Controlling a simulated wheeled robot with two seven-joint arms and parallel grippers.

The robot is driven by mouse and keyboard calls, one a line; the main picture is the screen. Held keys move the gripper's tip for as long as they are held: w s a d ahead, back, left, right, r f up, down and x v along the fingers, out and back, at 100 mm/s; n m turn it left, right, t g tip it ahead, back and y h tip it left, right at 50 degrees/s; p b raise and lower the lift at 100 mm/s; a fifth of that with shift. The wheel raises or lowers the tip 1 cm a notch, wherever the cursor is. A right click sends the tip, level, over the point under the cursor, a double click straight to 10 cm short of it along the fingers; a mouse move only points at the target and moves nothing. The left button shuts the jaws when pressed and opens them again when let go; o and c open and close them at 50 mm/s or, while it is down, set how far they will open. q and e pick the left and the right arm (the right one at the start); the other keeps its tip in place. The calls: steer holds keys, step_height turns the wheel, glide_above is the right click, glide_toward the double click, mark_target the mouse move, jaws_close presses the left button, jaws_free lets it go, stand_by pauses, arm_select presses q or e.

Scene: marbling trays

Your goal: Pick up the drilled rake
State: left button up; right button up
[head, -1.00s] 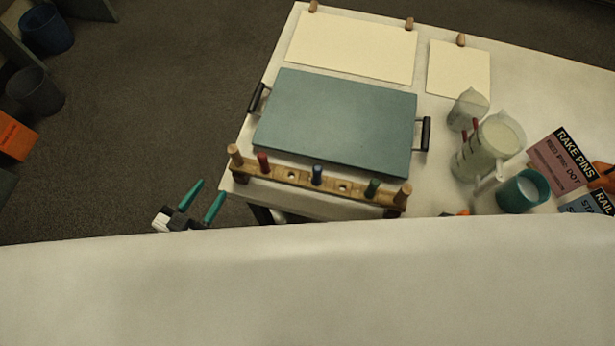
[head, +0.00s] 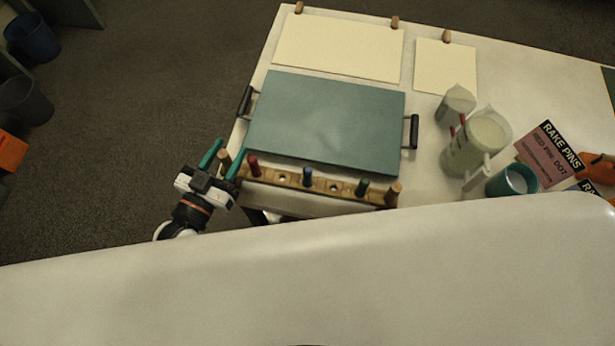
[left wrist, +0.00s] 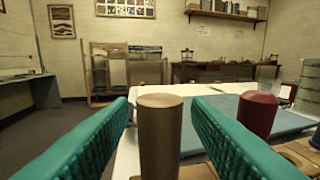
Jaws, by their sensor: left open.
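The drilled rake (head: 320,184) is a wooden bar with holes along the front edge of the table, just in front of the blue-green tray. It carries a red peg (head: 253,166), a blue peg (head: 307,177) and a green peg (head: 361,187), with plain wooden posts at its ends. My left gripper (head: 226,160) is open at the rake's left end. Its teal fingers stand on either side of the left wooden post (left wrist: 160,135), with gaps showing in the left wrist view. The red peg also shows there (left wrist: 256,113), outside the right finger. My right gripper is not in view.
The blue-green tray (head: 325,120) with black handles lies behind the rake. Cream sheets (head: 338,47) lie at the back. A jug (head: 478,145), a teal cup (head: 511,181) and a RAKE PINS card (head: 550,156) are at the right.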

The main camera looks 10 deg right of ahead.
arm_select(q)
steer(key=shift+x, duration=0.8)
jaws_close()
steer(key=shift+r, duration=0.1)
